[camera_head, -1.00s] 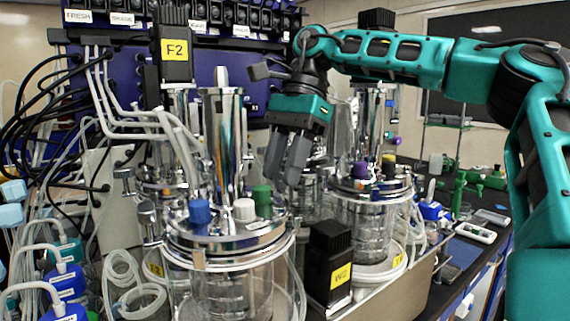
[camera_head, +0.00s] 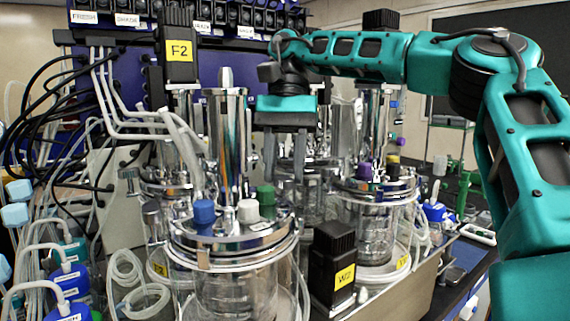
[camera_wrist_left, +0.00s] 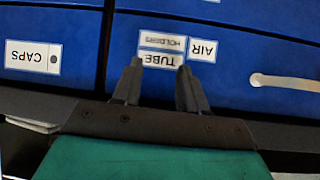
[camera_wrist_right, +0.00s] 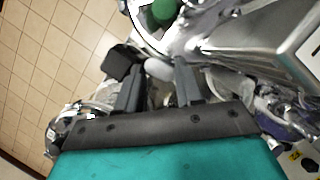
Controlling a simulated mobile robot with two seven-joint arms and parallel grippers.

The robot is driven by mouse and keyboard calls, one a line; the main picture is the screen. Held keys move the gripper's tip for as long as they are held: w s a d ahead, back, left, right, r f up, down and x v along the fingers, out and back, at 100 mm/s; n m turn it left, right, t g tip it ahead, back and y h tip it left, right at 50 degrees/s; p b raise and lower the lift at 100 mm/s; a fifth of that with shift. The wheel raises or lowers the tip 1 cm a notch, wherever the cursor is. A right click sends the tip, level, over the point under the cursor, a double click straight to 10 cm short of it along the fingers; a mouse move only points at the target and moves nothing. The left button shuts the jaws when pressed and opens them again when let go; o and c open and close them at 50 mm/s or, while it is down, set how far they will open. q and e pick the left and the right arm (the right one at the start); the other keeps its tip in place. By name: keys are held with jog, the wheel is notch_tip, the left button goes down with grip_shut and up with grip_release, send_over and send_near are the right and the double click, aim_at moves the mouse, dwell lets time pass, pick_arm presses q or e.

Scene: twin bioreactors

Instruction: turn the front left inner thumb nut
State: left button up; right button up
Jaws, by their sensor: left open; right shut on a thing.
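The front left glass vessel (camera_head: 232,285) has a shiny metal lid (camera_head: 225,240) with blue (camera_head: 203,211), white (camera_head: 248,211) and green (camera_head: 265,195) caps. My right gripper (camera_head: 286,178) points down just behind the green cap, at the lid's inner right side. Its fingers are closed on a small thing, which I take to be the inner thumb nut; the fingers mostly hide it. In the right wrist view, the right gripper (camera_wrist_right: 158,68) has metal parts between and beyond its fingers. My left gripper (camera_wrist_left: 156,68) is open and empty, facing blue drawers.
A black W2 block (camera_head: 333,262) stands right of the front vessel. Another vessel (camera_head: 370,225) with purple and black caps stands behind it to the right. Tubing (camera_head: 135,285) and blue-capped bottles (camera_head: 68,280) crowd the left. Blue drawers (camera_wrist_left: 255,55) face the left gripper.

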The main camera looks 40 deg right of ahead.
dwell(0.4)
jog(key=o, duration=1)
